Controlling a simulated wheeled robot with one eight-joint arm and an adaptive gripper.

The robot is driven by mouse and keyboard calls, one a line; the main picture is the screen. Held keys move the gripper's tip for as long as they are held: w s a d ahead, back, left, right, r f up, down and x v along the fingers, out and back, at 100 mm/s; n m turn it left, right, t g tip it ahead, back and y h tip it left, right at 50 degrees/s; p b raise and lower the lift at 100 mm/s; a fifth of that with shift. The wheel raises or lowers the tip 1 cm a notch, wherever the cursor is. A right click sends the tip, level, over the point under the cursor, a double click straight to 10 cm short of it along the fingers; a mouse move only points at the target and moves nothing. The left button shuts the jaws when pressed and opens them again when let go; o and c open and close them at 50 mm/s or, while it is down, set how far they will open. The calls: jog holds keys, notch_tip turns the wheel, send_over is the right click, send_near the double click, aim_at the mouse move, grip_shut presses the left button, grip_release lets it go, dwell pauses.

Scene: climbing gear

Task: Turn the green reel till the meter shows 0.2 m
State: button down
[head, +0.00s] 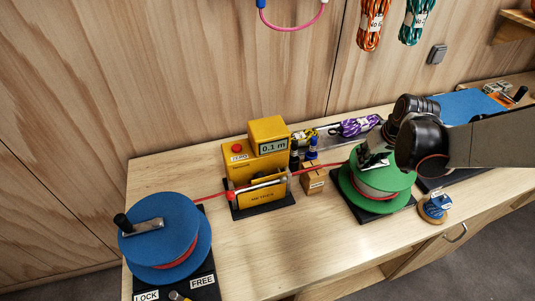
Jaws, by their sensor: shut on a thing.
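The green reel (378,195) stands on a dark base on the right half of the bench, with red cord wound on it. My gripper (377,160) is at the top of the reel, shut on its crank handle; the arm hides most of the handle. The yellow meter (268,135) stands mid-bench, and its display reads 0.1 m. The red cord (325,167) runs from the green reel through the meter to the blue reel (165,240) at the front left. The blue reel has a black-knobbed crank on top.
LOCK and FREE labels with a small lever (178,296) lie before the blue reel. A cardboard box (313,179) stands between meter and green reel. A small blue spool (435,207) sits right of the green reel. A purple rope bundle (358,126) lies behind. Bench front centre is clear.

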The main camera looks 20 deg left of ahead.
jog(key=shift+w, duration=0.1)
dwell(0.7)
jog(key=shift+w+a, duration=0.25)
jog(key=shift+w, duration=0.35)
jog(key=shift+w+a, duration=0.25)
jog(key=shift+w, duration=0.4)
jog(key=shift+w+b, duration=0.2)
jog(key=shift+b, duration=0.1)
dwell(0.6)
jog(key=shift+w, duration=0.75)
jog(key=c, duration=1.3)
grip_release()
jog(key=shift+r, duration=0.1)
